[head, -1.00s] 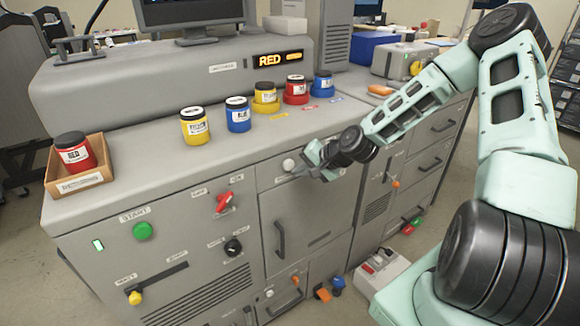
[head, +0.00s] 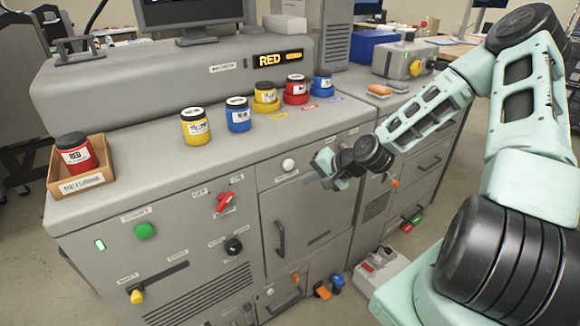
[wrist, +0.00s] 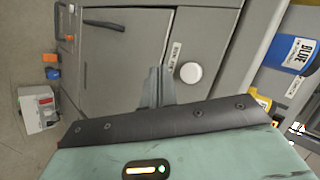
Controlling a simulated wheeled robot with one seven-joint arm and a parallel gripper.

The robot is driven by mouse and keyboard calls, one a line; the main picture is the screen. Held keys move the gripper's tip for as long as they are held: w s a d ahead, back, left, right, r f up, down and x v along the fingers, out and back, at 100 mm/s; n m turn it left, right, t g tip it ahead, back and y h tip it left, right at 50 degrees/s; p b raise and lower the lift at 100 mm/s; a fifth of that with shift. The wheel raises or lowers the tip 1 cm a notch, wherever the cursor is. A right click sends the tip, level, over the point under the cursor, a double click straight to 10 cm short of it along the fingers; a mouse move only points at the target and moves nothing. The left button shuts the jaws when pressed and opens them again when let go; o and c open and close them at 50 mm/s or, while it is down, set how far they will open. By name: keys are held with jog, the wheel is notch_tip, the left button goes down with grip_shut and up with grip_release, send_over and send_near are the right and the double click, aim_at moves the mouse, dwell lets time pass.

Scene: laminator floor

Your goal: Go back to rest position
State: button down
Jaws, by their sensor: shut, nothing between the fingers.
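My gripper (head: 312,180) is in front of the laminator's front panel, right of a white round button (head: 288,165), apart from it. Its fingers are shut with nothing between them. In the wrist view the shut fingers (wrist: 158,88) point at the grey panel, and the white button (wrist: 191,72) shows just right of them. My arm reaches in from the right, bent at the elbow.
The laminator (head: 160,85) shows "RED" on its display (head: 278,58). A red jar (head: 74,152) sits in a cardboard box (head: 82,183). Yellow (head: 195,127) and blue (head: 238,115) jars stand on the top; several more stand in coloured rings behind. A power box (head: 380,272) lies on the floor.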

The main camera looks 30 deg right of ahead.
dwell(0.4)
jog(key=s+a+r+n+g+b, duration=0.1)
jog(key=s+a+r+n+g, duration=0.15)
jog(key=s+a+n, duration=0.45)
jog(key=s+a+r+n+g, duration=0.1)
jog(key=s+a+n+g, duration=0.2)
jog(key=a, duration=0.7)
jog(key=s+a+r+n+g+h, duration=0.1)
jog(key=s+a+r+n, duration=0.1)
jog(key=s, duration=0.4)
jog(key=s+a+r+n+g+h, duration=0.1)
jog(key=s+a+r+n, duration=0.2)
jog(key=s+a+r, duration=0.1)
jog(key=s+a+r+n+g+h+b, duration=0.1)
jog(key=s+a+r+n, duration=0.2)
jog(key=s, duration=0.5)
jog(key=shift+s+a+r+h, duration=0.35)
jog(key=shift+a+r, duration=0.15)
jog(key=shift+r, duration=0.25)
